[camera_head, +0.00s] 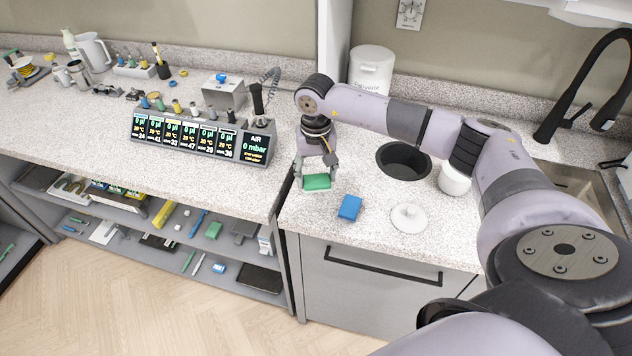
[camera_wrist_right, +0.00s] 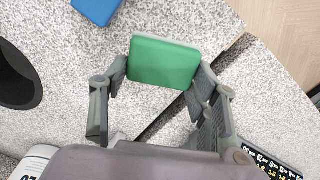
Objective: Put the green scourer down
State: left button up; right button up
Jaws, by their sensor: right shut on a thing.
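The green scourer (camera_head: 316,182) is a small green block between the fingers of my right gripper (camera_head: 317,176), at or just above the speckled countertop near its front left edge. In the right wrist view the scourer (camera_wrist_right: 163,62) sits between the two fingertips, and the right gripper (camera_wrist_right: 160,75) is shut on it. I cannot tell whether the scourer touches the counter. My left gripper is not in view.
A blue sponge (camera_head: 350,207) and a white round lid (camera_head: 408,218) lie to the right on the counter (camera_head: 375,235). Behind them are a dark round opening (camera_head: 404,161) and a white pot (camera_head: 454,180). A display unit (camera_head: 200,137) stands left, across a gap between counters.

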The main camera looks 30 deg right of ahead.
aim_at(316, 196)
jog(key=shift+f, duration=0.3)
notch_tip(316, 196, down, 3)
jog(key=shift+f+p, duration=0.2)
jog(key=shift+p, duration=0.4)
jog(key=shift+f, duration=0.55)
jog(key=shift+f, duration=0.15)
jog(key=o, duration=1.2)
